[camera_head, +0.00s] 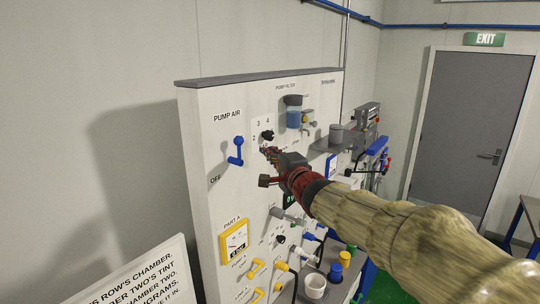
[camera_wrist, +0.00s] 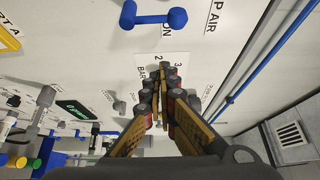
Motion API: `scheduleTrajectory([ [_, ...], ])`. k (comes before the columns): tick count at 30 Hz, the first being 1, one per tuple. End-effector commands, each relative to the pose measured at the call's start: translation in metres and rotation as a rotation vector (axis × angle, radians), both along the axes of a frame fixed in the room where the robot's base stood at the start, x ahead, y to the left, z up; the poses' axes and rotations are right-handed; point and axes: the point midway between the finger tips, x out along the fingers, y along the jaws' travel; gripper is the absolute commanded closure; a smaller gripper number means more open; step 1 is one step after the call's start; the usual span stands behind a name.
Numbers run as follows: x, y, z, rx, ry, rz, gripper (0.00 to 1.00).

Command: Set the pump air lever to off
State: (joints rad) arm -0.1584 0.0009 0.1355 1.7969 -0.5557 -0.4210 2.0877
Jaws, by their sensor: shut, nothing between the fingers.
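The blue pump air lever (camera_head: 236,152) is on the upper left of the white panel, below the "PUMP AIR" label. It stands roughly upright, with the "OFF" label (camera_head: 215,179) below and left of it. In the wrist view the lever (camera_wrist: 152,18) lies across the top edge, beside an "ON" label (camera_wrist: 167,31). My gripper (camera_head: 270,153) is just right of the lever, in front of the numbered dial (camera_head: 267,135). Its fingers are together and empty in the wrist view (camera_wrist: 161,88), apart from the lever.
A white sign (camera_head: 140,275) stands at lower left. The panel around the blue lever is clear.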

Motion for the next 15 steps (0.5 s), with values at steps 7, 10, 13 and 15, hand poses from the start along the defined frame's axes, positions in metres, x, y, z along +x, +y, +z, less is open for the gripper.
scheduleTrajectory([
  [7,0.040,0.016,0.000,0.000,0.003,0.000,1.00],
  [10,0.054,0.021,0.000,-0.001,0.003,0.000,1.00],
  [13,0.053,0.031,0.002,0.001,-0.001,0.002,1.00],
  [15,0.045,0.038,0.000,0.000,0.001,0.002,1.00],
])
